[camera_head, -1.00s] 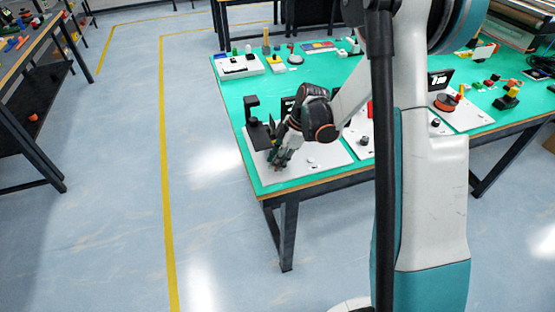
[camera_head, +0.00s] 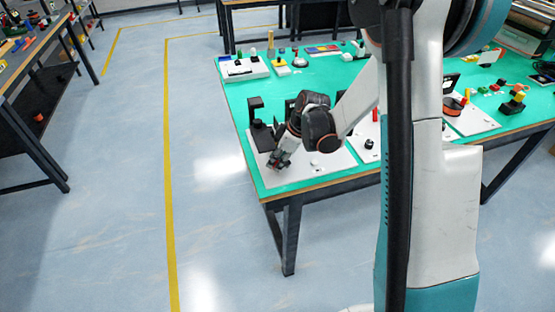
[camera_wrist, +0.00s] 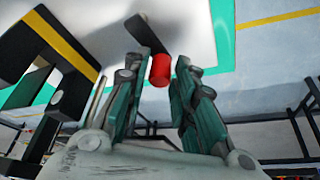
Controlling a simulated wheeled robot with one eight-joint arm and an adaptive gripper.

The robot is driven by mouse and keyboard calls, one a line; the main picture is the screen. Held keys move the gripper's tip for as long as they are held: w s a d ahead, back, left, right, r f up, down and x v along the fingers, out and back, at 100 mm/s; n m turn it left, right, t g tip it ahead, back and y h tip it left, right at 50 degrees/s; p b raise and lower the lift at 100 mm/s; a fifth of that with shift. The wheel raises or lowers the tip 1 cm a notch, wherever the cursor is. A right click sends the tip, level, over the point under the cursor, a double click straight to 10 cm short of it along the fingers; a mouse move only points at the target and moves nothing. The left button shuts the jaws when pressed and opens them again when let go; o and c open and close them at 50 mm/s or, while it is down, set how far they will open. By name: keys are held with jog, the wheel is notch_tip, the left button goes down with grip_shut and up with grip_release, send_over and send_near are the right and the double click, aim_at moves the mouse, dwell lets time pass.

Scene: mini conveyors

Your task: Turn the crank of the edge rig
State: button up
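The edge rig's white base plate (camera_head: 325,165) lies at the near left corner of the green table, with a black upright (camera_head: 256,104) on it. In the wrist view, a black crank arm (camera_wrist: 146,33) carries a red cylindrical handle (camera_wrist: 160,70). My gripper (camera_wrist: 159,66) is open, with one teal finger on each side of the red handle. Gaps show between the handle and both fingers; whether the handle lies fully at fingertip depth is hard to tell. In the head view my gripper (camera_head: 278,162) is low over the plate's left part, and my wrist hides part of the rig.
A black frame with a yellow stripe (camera_wrist: 55,38) stands close on the left in the wrist view. Other rigs, including a white board (camera_head: 243,69), sit along the green table (camera_head: 330,84). Open floor (camera_head: 205,215) lies left of the table.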

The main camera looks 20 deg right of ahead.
jog(key=shift+o, duration=0.3)
jog(key=shift+r, duration=0.15)
jog(key=v, duration=1.1)
jog(key=shift+s+d+r, duration=0.2)
jog(key=shift+d+r, duration=0.05)
jog(key=shift+r, duration=0.05)
jog(key=shift+c, duration=0.5)
